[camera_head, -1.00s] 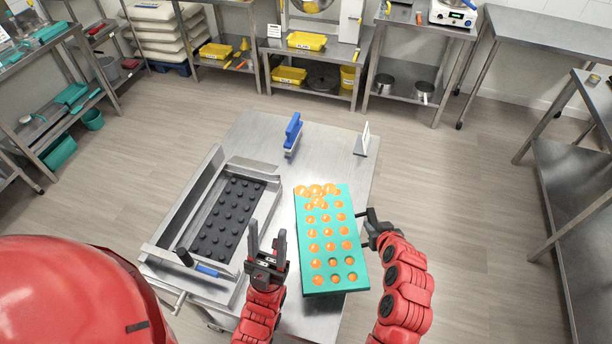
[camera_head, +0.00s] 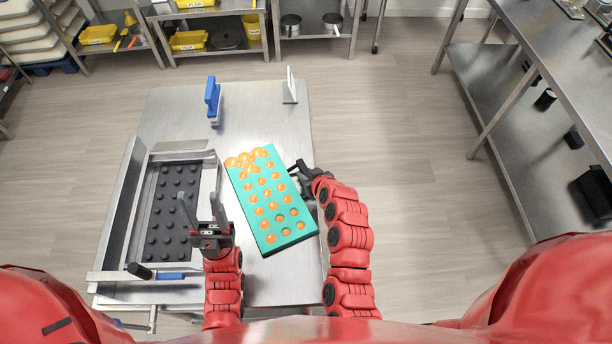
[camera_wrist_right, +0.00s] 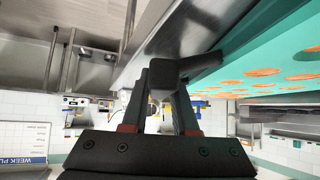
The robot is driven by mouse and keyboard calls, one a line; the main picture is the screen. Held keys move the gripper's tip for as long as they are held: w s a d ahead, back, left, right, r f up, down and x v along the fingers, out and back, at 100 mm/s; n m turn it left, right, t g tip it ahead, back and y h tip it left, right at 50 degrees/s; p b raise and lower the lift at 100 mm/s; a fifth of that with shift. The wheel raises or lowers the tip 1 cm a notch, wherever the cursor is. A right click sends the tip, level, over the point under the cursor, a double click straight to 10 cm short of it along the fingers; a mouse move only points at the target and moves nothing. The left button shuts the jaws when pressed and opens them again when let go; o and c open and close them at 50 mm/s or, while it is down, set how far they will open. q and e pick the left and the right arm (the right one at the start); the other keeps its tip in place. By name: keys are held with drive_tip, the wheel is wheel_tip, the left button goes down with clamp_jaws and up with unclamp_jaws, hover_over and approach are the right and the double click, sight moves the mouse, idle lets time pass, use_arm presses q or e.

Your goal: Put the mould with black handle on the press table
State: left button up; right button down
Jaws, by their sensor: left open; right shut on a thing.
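The teal mould (camera_head: 262,233), with orange gummy pieces in its cavities and a heap at its far end, is over the right part of the steel table (camera_head: 260,110), turned askew to it. I cannot tell whether it touches the top. My right gripper (camera_head: 300,170) is at its right edge; the right wrist view shows the fingers (camera_wrist_right: 165,85) shut on its dark handle (camera_wrist_right: 200,65). My left gripper (camera_head: 203,205) is open and empty, left of the mould, in front of the steel frame's right side.
A steel frame (camera_head: 130,205) with a dark studded plate (camera_head: 170,215) takes up the table's left part. A blue-handled tool (camera_head: 212,98) and a small upright sign (camera_head: 291,85) stand at the back. A steel bench (camera_head: 545,75) is at right, across open floor.

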drive_tip(key=shift+r, duration=0.1)
drive_tip(key=shift+f, duration=0.25)
drive_tip(key=c, duration=0.7)
unclamp_jaws()
drive_tip(key=shift+r, duration=0.1)
